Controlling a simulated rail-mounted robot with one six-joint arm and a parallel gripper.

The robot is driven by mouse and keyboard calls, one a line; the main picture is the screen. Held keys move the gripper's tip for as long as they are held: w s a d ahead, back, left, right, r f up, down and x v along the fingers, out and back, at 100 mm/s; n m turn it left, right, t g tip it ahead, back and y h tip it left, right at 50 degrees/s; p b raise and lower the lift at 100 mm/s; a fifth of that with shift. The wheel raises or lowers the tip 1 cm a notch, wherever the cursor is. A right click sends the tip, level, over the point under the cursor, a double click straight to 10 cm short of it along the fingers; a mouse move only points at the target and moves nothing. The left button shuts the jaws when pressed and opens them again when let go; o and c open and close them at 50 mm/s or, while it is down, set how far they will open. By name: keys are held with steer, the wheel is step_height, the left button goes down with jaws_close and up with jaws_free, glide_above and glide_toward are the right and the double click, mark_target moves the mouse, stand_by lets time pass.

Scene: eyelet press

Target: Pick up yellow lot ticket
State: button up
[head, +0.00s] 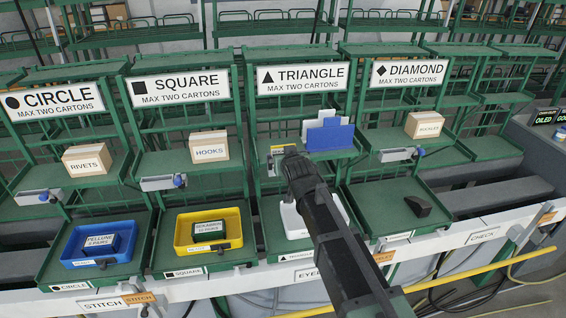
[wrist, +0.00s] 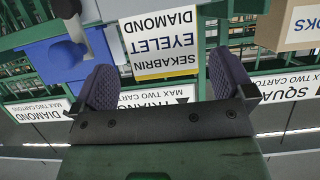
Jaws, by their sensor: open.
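The yellow lot ticket is a white card with a yellow edge band. In the wrist view the ticket (wrist: 160,42) reads SEKABRIN EYELET DIAMOND upside down. In the head view it shows (head: 278,149) at the TRIANGLE shelf, partly hidden by my gripper (head: 291,157). In the wrist view my gripper (wrist: 165,82) is open, with its two purple-grey finger pads apart and nothing held. The ticket's yellow band appears just beyond the gap between the fingertips. I cannot tell how far apart they are in depth.
A blue holder (head: 331,138) with white cards stands right of the ticket; the blue part also shows in the wrist view (wrist: 38,62). A HOOKS carton (head: 209,147) is on the left shelf, a BUCKLES carton (head: 425,125) on the right. Blue (head: 75,260), yellow (head: 181,236) and white (head: 290,222) trays sit below.

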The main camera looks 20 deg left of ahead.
steer(key=b+x, duration=0.2)
steer(key=x, duration=0.3)
steer(key=shift+a+f, duration=0.1)
steer(key=shift+s, duration=0.1)
steer(key=shift+c, duration=0.5)
steer(key=c, duration=0.6)
step_height(320, 180, up, 20)
steer(key=p, duration=2)
